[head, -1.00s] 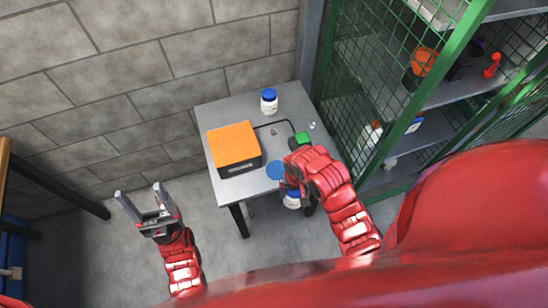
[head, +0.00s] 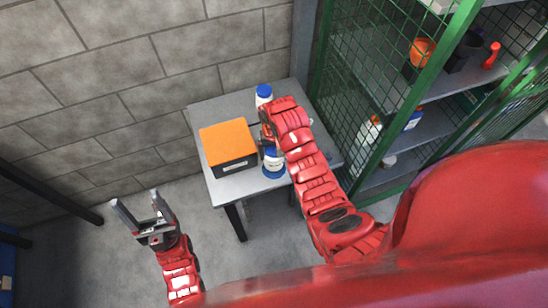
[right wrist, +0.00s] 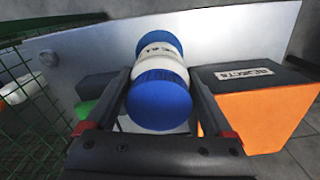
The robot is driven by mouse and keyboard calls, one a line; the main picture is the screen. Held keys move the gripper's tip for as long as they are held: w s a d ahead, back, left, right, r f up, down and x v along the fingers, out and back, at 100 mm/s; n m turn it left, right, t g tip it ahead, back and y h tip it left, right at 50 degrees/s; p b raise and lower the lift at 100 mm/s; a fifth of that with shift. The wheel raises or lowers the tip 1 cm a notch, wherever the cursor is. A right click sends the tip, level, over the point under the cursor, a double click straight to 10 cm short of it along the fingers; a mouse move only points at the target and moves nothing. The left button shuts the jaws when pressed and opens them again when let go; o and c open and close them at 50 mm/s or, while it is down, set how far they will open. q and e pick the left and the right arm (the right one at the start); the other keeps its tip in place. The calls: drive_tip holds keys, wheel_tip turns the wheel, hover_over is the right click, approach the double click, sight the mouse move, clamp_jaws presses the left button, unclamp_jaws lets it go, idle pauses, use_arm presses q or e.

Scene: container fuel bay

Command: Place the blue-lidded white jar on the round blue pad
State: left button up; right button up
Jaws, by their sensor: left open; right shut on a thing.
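A blue-lidded white jar (head: 271,160) is in my right gripper (head: 268,142), over the front part of the grey table. In the right wrist view the jar (right wrist: 158,70) sits between the two fingers, its blue lid nearest the camera. The round blue pad is hidden or nearly so by the jar. Blue shows at the jar's base, but I cannot tell whether it is the pad or a band, or whether the jar touches down. A second blue-lidded white jar (head: 263,93) stands at the table's back. My left gripper (head: 137,207) is open and empty, left of the table.
An orange-topped dark box (head: 227,145) labelled REJECTS stands on the table (head: 205,105), left of the held jar; it also shows in the right wrist view (right wrist: 262,110). A green mesh cage (head: 365,80) with shelves stands on the right. A block wall is behind.

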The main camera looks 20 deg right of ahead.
wheel_tip(320, 180, down, 2)
drive_tip(key=shift+s+f+p, duration=0.1)
drive_tip(key=shift+f+p, duration=0.1)
drive_tip(key=shift+p, duration=0.6)
drive_tip(key=shift+f, duration=0.25)
drive_tip(key=shift+f, duration=0.1)
